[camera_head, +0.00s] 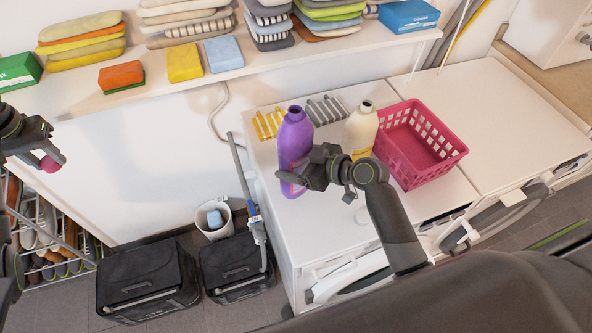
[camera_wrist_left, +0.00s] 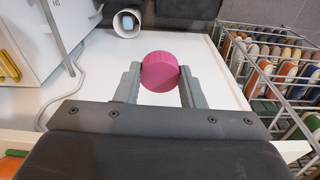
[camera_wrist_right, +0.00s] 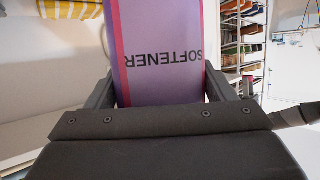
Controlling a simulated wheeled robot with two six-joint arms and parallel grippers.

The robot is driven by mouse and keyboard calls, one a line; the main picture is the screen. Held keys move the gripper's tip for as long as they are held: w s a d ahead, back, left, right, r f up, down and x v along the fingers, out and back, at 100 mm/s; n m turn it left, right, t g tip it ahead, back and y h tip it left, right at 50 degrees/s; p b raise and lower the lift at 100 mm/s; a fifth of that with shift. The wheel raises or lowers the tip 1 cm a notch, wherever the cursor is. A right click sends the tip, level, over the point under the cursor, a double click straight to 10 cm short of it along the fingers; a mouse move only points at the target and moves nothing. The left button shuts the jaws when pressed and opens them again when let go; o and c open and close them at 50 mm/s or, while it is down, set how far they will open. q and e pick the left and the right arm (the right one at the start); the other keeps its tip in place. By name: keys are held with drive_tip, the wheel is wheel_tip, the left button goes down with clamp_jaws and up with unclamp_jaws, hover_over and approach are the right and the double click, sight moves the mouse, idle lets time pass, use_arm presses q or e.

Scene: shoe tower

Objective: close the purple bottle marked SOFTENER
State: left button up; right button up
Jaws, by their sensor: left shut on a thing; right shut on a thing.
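The purple bottle (camera_head: 294,146) stands upright on the white machine top, its neck open with no cap on it. In the right wrist view its label (camera_wrist_right: 160,58) reads SOFTENER, upside down. My right gripper (camera_head: 294,178) is shut on the bottle's body. My left gripper (camera_head: 48,162) is at the far left, away from the bottle, and shut on a round pink cap (camera_wrist_left: 160,72). The cap also shows at the left gripper's tips in the head view (camera_head: 50,163).
A cream bottle (camera_head: 360,130) without a cap and a pink basket (camera_head: 440,165) stand right of the purple bottle. Yellow and grey clothes pegs (camera_head: 325,110) lie behind it. A shelf (camera_head: 200,84) with folded cloths and sponges runs along the wall. A white bucket (camera_head: 214,226) stands below.

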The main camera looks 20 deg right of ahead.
sight(296, 171)
use_arm(q)
drive_tip(key=shift+r+p, duration=0.35)
use_arm(e)
wheel_tip(296, 171, down, 3)
drive_tip(key=shift+f, duration=0.45)
use_arm(q)
drive_tip(key=shift+f, duration=0.2)
use_arm(e)
drive_tip(key=shift+f, duration=0.15)
use_arm(q)
drive_tip(key=shift+r, duration=0.1)
use_arm(e)
drive_tip(key=o, duration=1.6)
drive_tip(key=shift+o, duration=0.2)
use_arm(q)
drive_tip(key=shift+r, duration=0.1)
